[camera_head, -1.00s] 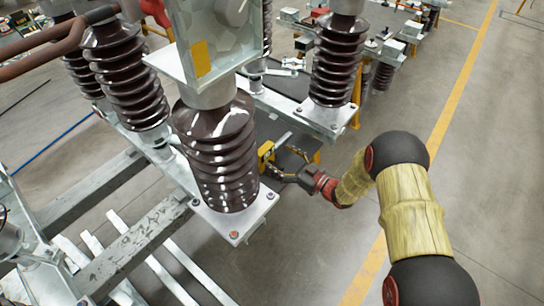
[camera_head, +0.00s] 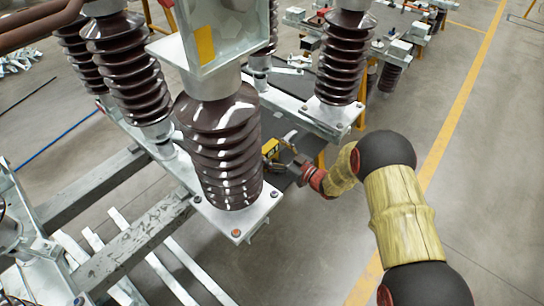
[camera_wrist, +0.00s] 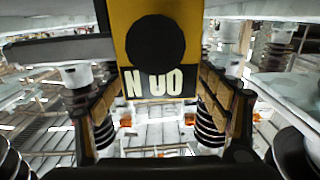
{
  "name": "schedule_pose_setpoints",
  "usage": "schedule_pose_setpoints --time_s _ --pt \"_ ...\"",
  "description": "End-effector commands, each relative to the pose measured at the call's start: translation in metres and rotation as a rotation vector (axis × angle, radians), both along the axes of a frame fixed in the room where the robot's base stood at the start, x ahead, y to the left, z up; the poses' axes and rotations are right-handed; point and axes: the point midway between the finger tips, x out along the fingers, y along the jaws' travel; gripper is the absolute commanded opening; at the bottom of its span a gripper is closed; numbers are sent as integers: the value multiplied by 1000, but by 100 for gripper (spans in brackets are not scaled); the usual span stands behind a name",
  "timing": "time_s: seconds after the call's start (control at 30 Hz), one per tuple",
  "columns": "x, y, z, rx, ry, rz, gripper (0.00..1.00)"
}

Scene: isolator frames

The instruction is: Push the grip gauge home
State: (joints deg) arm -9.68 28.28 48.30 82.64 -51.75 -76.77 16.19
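The grip gauge (camera_wrist: 155,83) is a yellow block with a large black disc and a black band with pale lettering, partly readable as "N 00". It fills the upper middle of the wrist view, its top cut off by the frame. My gripper (camera_wrist: 158,85) has one tan-padded finger along each side of it, and both fingers appear to be shut on it.
A brown ribbed insulator (camera_head: 222,150) on a bolted metal plate (camera_head: 245,222) stands just left of my gripper. Another insulator (camera_head: 340,60) stands behind. Steel beams (camera_head: 130,245) lie at lower left. The floor (camera_head: 480,200) on the right is clear.

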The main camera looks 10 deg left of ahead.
Motion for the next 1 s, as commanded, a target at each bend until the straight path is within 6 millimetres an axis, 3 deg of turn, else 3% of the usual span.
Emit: schedule_pose_setpoints --time_s 1.0 --pt "0 0 0 0 0 0 16"
